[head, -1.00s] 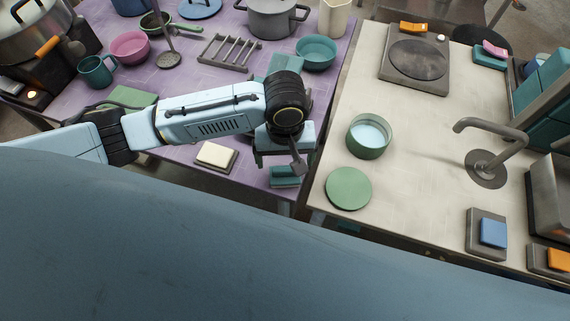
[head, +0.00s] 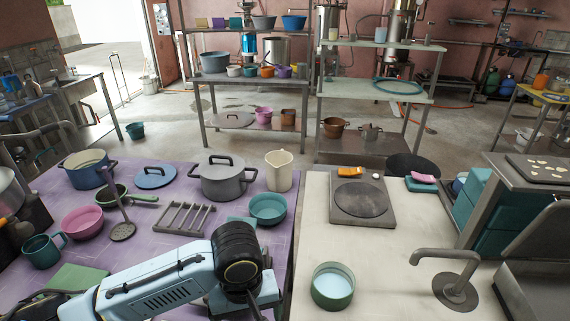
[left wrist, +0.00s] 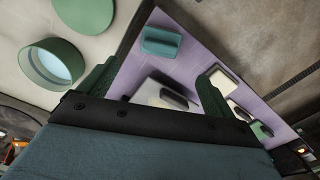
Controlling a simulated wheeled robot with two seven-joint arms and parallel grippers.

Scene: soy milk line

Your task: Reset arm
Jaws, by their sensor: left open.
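My left arm (head: 165,285) reaches in from the lower left over the purple table (head: 60,215). Its wrist is bent down near the table's right edge, and the bottom of the head view cuts off the hand. In the left wrist view the two green fingers of my left gripper (left wrist: 155,88) stand wide apart with nothing held between them. Beyond the fingers are the purple tabletop, a teal block (left wrist: 161,41) and a cream block (left wrist: 226,82). My right gripper is not in view.
A green pot of pale liquid (head: 333,285) stands on the cream counter (head: 400,220), right of my wrist. A teal bowl (head: 268,208), slotted rack (head: 185,218), grey pot (head: 222,180) and cream jug (head: 279,170) stand beyond my arm. A tap (head: 450,275) rises at right.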

